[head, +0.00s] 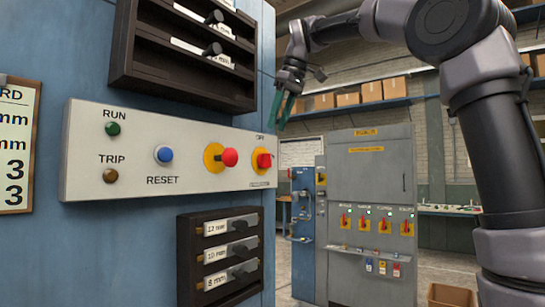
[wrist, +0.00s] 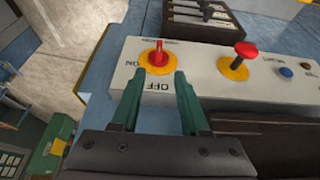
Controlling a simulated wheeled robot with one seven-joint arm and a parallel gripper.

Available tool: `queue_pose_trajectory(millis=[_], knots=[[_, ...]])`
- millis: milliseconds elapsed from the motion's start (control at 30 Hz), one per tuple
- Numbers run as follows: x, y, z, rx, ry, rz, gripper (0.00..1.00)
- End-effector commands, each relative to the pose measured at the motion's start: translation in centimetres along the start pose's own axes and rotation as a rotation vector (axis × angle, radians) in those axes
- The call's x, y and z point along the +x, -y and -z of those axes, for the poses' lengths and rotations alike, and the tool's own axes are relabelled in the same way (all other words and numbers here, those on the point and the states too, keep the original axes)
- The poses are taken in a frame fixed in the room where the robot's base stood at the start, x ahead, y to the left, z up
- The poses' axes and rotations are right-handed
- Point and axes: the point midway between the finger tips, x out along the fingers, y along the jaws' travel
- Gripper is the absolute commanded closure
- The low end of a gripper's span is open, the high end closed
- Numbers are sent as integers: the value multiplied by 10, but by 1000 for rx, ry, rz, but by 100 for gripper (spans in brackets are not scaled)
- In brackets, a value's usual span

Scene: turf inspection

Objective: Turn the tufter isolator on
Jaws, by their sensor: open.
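An isolator, a red handle on a yellow plate (head: 263,161), is at the right end of the pale control panel (head: 200,180). In the wrist view the red handle (wrist: 159,54) lies in line with the OFF mark (wrist: 160,86), and ON is to its left. The panel's small name label is unreadable. My gripper (head: 284,112) is above and right of the isolator in the head view. In the wrist view my gripper (wrist: 159,78) has its green fingers apart and empty, their tips on either side of the line to the handle, apparently short of it.
A red stop button (head: 229,157) on yellow and a blue RESET button (head: 164,154) are beside the isolator. Dark racks (head: 178,75) are above and below the panel. A grey cabinet (head: 370,175) with several red-handled switches stands behind. Open space is right of the panel.

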Motion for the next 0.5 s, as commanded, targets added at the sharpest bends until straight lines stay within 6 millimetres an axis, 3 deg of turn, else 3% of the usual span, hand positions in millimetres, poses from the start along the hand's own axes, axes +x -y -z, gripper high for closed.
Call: queue_pose_trajectory(millis=[500], knots=[[88, -1, -1, 3, 2, 0, 55]])
